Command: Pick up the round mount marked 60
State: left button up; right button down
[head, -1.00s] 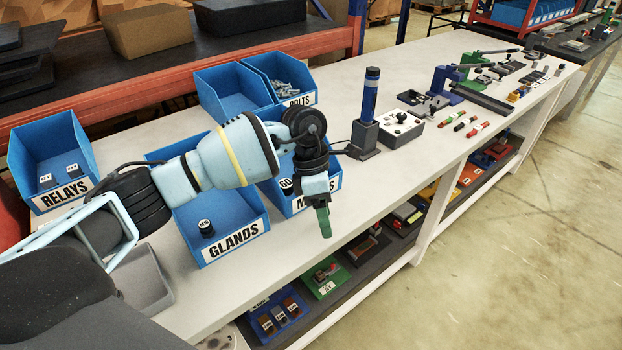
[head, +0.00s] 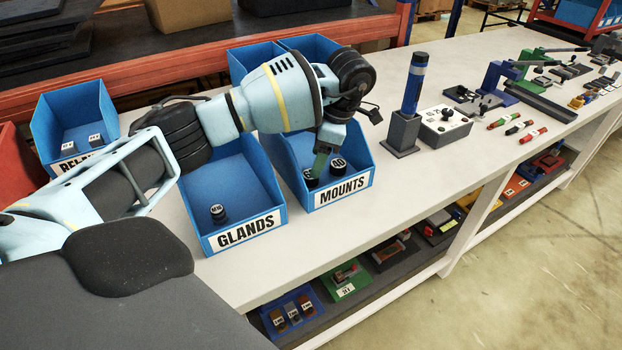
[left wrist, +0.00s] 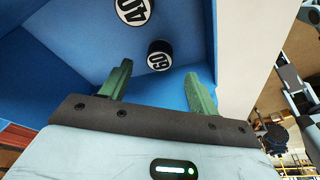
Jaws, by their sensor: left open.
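The round black mount marked 60 (left wrist: 159,56) sits in the blue MOUNTS bin (head: 343,190); in the head view its top (head: 311,180) is partly hidden by my gripper. A second round mount, marked 40, (head: 338,165) stands beside it and also shows at the top of the left wrist view (left wrist: 133,10). My left gripper (head: 319,166) points down into the bin with green fingers. In the left wrist view the fingers (left wrist: 158,76) are apart and empty, with mount 60 just beyond the tips, between them. My right gripper is not in view.
The GLANDS bin (head: 247,232) with one gland adjoins on the left, and the RELAYS bin (head: 75,115) stands further left. A blue post in a dark stand (head: 402,130) and a grey control box (head: 443,126) are to the right. The white table's front strip (head: 400,200) is clear.

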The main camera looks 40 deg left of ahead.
pick_arm(q)
jog(key=shift+x, duration=2.55)
jog(key=shift+c, duration=0.4)
jog(key=c, duration=1)
jog(key=shift+r, duration=0.15)
jog(key=shift+r, duration=0.6)
notch_tip(320, 180, up, 17)
jog(key=p, duration=0.4)
jog(key=shift+f, duration=0.25)
